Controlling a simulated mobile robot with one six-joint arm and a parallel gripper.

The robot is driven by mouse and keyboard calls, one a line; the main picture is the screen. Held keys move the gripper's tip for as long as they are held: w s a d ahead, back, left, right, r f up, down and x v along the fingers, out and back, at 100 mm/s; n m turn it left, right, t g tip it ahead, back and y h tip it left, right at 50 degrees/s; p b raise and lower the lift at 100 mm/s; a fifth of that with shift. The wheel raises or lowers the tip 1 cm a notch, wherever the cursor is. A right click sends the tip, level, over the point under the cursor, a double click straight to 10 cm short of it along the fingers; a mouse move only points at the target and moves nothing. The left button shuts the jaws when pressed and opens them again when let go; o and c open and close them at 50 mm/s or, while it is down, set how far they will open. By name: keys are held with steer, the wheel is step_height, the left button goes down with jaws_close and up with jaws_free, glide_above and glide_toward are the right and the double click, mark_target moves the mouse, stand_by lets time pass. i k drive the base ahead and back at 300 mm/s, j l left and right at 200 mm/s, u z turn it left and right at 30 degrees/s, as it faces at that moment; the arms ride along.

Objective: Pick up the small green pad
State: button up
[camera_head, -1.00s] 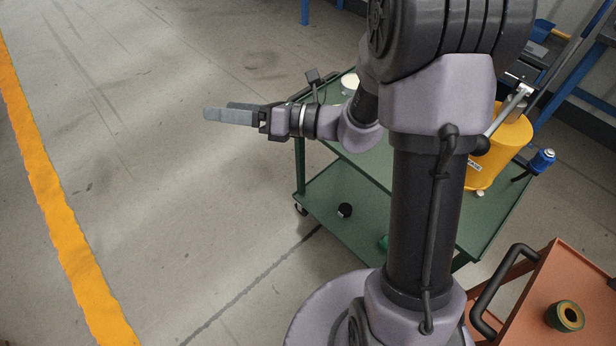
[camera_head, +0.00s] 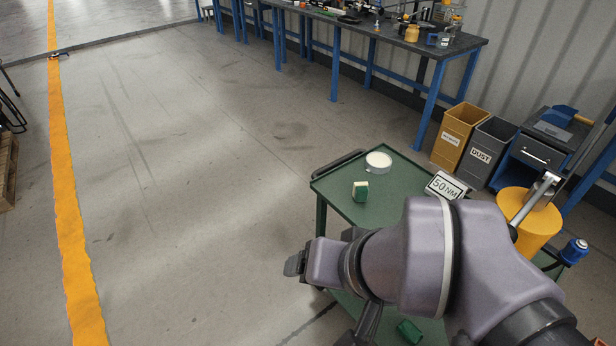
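A small green block with a cream-coloured face (camera_head: 360,191) stands on the top of a green cart (camera_head: 405,173); it looks like the small green pad. Another green piece (camera_head: 409,330) lies low down, on the cart's lower shelf, partly cut off from clear view by my arm. My gripper (camera_head: 294,264) is to the left of the cart, below and left of the block in the picture and apart from it. Its fingers are seen edge-on and small, so I cannot tell whether it is open or shut. Nothing is visibly held.
A white round tub (camera_head: 378,165) and a "50 NM" sign (camera_head: 447,186) stand on the cart. A yellow container (camera_head: 529,222) is at the right. Bins (camera_head: 460,138) and a long workbench (camera_head: 440,50) stand behind. The floor left of the cart is clear.

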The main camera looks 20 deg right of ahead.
mark_target(360, 194)
steer(key=i+j+z, duration=0.1)
steer(key=i+z, duration=0.15)
steer(key=z, duration=0.2)
steer(key=i+j+z, duration=0.2)
steer(key=z, duration=0.25)
steer(key=i+j+z, duration=0.25)
steer(key=z, duration=0.15)
steer(key=i+j+z, duration=0.2)
steer(key=j+z, duration=0.25)
steer(key=i+j+z, duration=0.1)
steer(key=j+z, duration=0.15)
steer(key=z, duration=0.2)
